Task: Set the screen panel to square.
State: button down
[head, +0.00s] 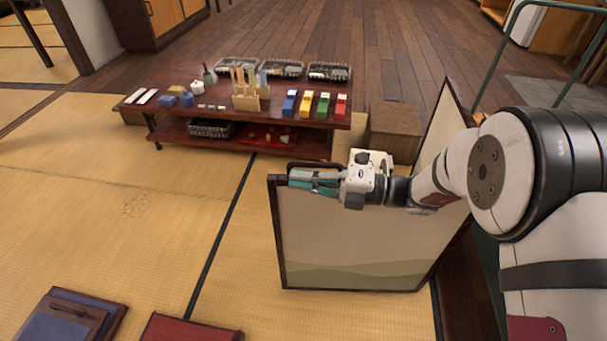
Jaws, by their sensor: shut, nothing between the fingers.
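The folding screen stands on the tatami at centre right. Its near panel (345,245) is cream with a dark frame and a green wave along the bottom, and it faces me. A second panel (443,122) stands behind my arm at an angle to it. My gripper (300,180) is shut and empty at the near panel's upper left corner, fingers pointing left. It overlaps the panel's top edge in the picture; I cannot tell whether it touches. My arm hides much of the top edge and the joint between the panels.
A red cushion-like item (190,330) and a dark low item (70,318) lie at the front. Open tatami (110,215) lies to the left.

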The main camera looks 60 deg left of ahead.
jog(key=w+a+p, duration=0.1)
jog(key=w+a+m+t+y+p, duration=0.1)
jog(key=a, duration=0.1)
jog(key=w+a+y+p, duration=0.1)
jog(key=a, duration=0.1)
jog(key=shift+a+r+m+t, duration=0.1)
jog(key=shift+r+m+t, duration=0.2)
jog(key=shift+r+t, duration=0.1)
jog(key=w+d+f+p, duration=0.1)
jog(key=w+d+p, duration=0.3)
jog(key=d, duration=0.6)
jog(key=shift+w+d+f, duration=0.2)
jog(key=shift+w+d, duration=0.15)
jog(key=shift+w, duration=0.15)
